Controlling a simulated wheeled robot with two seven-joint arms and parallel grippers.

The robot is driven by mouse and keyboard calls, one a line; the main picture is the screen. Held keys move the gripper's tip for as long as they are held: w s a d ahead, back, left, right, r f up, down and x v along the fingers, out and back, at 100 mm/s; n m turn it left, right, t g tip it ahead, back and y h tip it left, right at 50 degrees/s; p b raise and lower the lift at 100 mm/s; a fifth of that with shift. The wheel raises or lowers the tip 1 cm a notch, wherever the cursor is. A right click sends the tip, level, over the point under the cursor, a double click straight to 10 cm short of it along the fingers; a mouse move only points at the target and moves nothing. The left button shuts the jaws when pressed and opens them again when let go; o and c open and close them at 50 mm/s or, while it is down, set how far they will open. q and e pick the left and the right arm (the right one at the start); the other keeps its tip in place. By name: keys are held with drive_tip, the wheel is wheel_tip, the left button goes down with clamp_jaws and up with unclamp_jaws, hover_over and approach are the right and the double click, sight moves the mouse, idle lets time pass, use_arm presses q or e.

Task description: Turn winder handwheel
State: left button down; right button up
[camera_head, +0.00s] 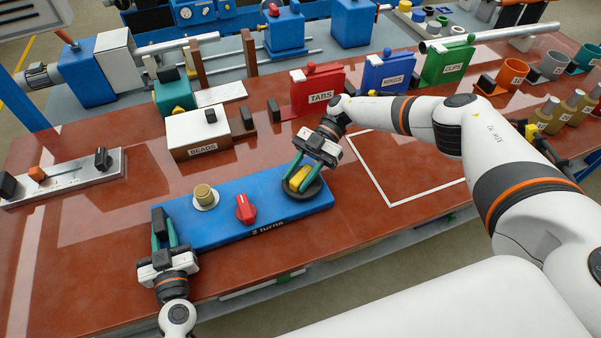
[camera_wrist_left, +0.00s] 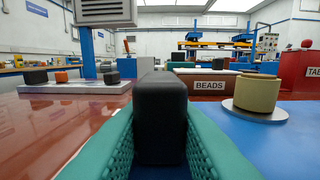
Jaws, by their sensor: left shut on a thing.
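The blue winder base (camera_head: 226,212), labelled "2 turns", lies on the red-brown table. A dark round handwheel (camera_head: 304,194) with a yellow grip (camera_head: 299,177) sits at its right end. My right gripper (camera_head: 300,178) is over the handwheel, its green fingers on either side of the yellow grip; whether they press on it is unclear. My left gripper (camera_head: 162,227) is shut on a black block (camera_head: 158,221) at the base's left end. In the left wrist view the block (camera_wrist_left: 160,115) stands between the green fingers. A red knob (camera_head: 245,209) and a tan spool (camera_head: 204,194) stand on the base.
Behind the base are a white BEADS box (camera_head: 198,135) and red TABS (camera_head: 317,92), blue RINGS (camera_head: 387,74) and green CLIPS (camera_head: 446,64) bins. A metal rail fixture (camera_head: 66,180) lies at left. A white-outlined table area (camera_head: 410,165) is empty on the right.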

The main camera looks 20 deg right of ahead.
use_arm(q)
drive_tip(key=shift+a, duration=0.1)
use_arm(e)
drive_tip(key=shift+o, duration=0.6)
drive_tip(key=shift+d, duration=0.1)
drive_tip(key=shift+w+d, duration=0.1)
use_arm(q)
drive_tip(key=shift+a, duration=0.1)
use_arm(e)
drive_tip(key=shift+v, duration=3.65)
use_arm(q)
drive_tip(key=c, duration=1.1)
unclamp_jaws()
